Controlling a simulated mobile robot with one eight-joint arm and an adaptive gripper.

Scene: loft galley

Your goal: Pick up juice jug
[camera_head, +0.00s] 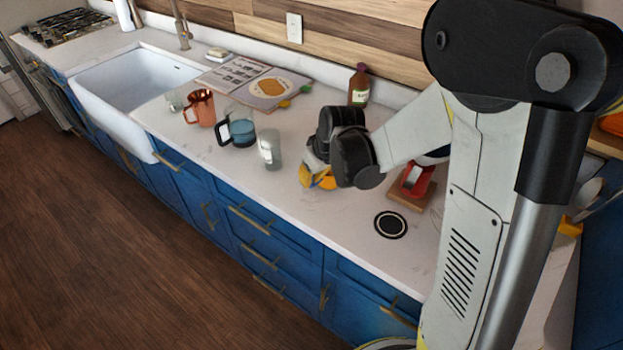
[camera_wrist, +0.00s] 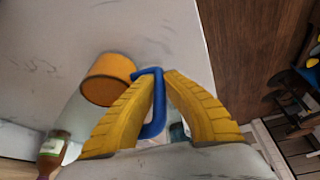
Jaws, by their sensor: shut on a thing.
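The juice jug (camera_wrist: 108,80) shows in the wrist view as an orange, round body with a blue handle (camera_wrist: 157,118). My gripper (camera_wrist: 163,85) has its yellow fingers on either side of that handle and is shut on it. The jug's body lies just left of the fingers. In the head view my gripper (camera_head: 318,179) is low over the counter, with its yellow fingers near the surface. There the jug is mostly hidden by the gripper and wrist, with small blue and orange patches at the fingers. I cannot tell whether its base touches the counter.
A clear glass (camera_head: 270,150), a blue-filled pitcher (camera_head: 242,132) and a copper mug (camera_head: 203,108) stand to the left on the counter. A brown bottle (camera_head: 359,86) stands behind. A red item (camera_head: 416,181) on a wooden board and a black round disc (camera_head: 390,225) are to the right.

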